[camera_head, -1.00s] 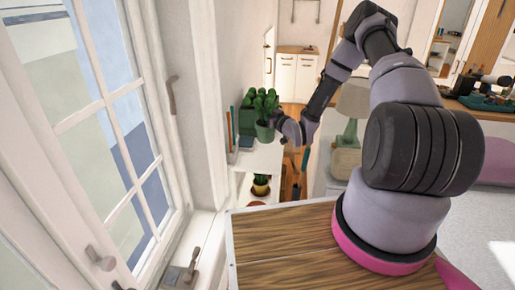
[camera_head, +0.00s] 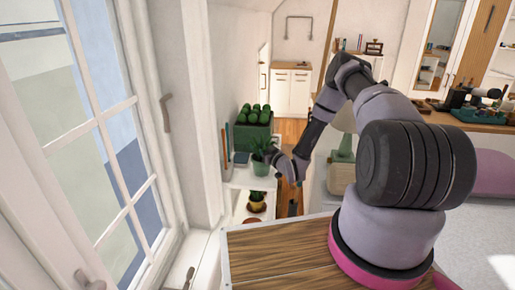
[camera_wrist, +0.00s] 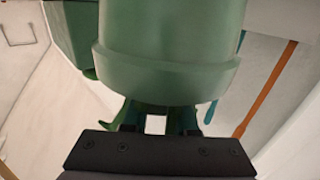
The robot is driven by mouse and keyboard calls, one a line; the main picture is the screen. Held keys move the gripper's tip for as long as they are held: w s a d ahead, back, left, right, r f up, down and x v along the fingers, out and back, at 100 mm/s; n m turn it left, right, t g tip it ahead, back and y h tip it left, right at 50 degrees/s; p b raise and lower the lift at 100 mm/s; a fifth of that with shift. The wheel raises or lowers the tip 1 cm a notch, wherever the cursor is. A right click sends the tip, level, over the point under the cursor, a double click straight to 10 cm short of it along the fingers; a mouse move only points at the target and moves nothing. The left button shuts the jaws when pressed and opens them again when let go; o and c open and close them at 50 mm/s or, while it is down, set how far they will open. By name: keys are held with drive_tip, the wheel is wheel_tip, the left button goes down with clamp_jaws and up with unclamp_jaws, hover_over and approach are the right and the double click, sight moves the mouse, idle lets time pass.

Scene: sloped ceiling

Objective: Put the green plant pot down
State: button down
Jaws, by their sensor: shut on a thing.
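The green plant pot (camera_head: 261,169), with a leafy plant in it, is over or on the top of the white shelf (camera_head: 240,177) beside the window wall. I cannot tell whether its base touches the shelf. My gripper (camera_head: 272,156) is at its right side, shut on it. In the wrist view the pot (camera_wrist: 170,60) fills the upper middle, and the gripper fingers (camera_wrist: 157,117) reach to its rim. The exact contact is partly hidden by the pot.
A larger green planter (camera_head: 253,134) with several round plants stands just behind the pot. A potted plant (camera_head: 256,208) sits on a lower shelf.

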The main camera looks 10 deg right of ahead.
drive_tip(key=shift+f, duration=0.1)
drive_tip(key=c, duration=0.7)
unclamp_jaws()
